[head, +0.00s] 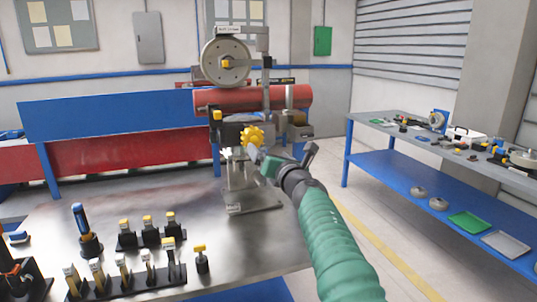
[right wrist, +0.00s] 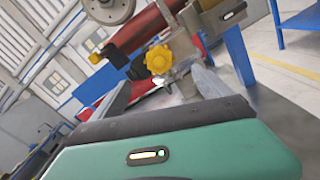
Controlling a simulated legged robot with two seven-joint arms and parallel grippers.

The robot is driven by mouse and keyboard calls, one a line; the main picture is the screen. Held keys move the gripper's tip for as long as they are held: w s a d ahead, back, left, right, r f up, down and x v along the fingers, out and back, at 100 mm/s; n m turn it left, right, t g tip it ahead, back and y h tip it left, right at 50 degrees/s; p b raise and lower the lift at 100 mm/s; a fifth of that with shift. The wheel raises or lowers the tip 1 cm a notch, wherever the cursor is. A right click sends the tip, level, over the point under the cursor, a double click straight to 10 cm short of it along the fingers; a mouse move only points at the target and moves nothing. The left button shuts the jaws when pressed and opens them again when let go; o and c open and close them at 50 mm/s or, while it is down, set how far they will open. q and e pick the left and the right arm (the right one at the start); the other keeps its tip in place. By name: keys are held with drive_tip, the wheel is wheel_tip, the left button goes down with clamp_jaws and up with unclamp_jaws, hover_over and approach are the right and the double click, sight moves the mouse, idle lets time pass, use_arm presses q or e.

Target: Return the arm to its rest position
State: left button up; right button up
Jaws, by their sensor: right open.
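My right arm, in a green sleeve, reaches in from the lower right of the head view. Its gripper (head: 281,157) is in front of the metal stand (head: 240,180) on the table. In the right wrist view the two fingers (right wrist: 160,98) are spread apart with nothing between them. A yellow knob (head: 253,136) on the stand is just beyond the fingertips; it also shows in the right wrist view (right wrist: 158,60). I cannot tell the exact gap. My left gripper is not in view.
The stand carries a grey wheel (head: 226,62) and a red cylinder (head: 254,101). Racks of yellow-topped tools (head: 124,270) and a blue-handled tool (head: 86,230) stand at the table's left front. A side bench (head: 440,180) is at the right. The table's middle is clear.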

drive_tip(key=s+d+f+m+g+h+p, duration=0.3)
drive_tip(key=s+d+f+m, duration=0.2)
drive_tip(key=d+f+m, duration=0.4)
drive_tip(key=s+d+f+m+g+h+p, duration=0.25)
drive_tip(key=s+d+f+m, duration=0.35)
drive_tip(key=d+m, duration=0.45)
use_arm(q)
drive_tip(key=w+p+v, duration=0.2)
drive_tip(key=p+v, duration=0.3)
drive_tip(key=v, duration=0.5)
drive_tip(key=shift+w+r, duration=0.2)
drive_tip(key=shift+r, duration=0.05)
use_arm(e)
drive_tip(key=s+f+m+g, duration=0.3)
drive_tip(key=s+f+m, duration=0.2)
drive_tip(key=s, duration=0.6)
drive_tip(key=s+f+m+g, duration=0.3)
drive_tip(key=s+f+m, duration=0.2)
drive_tip(key=s, duration=0.6)
drive_tip(key=s+a+f+m+g, duration=0.1)
drive_tip(key=s+f+m+g, duration=0.2)
drive_tip(key=s+f+m, duration=0.3)
drive_tip(key=shift+s+f, duration=0.5)
drive_tip(key=shift+s, duration=2.4)
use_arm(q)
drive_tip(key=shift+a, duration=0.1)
use_arm(e)
drive_tip(key=shift+a, duration=0.2)
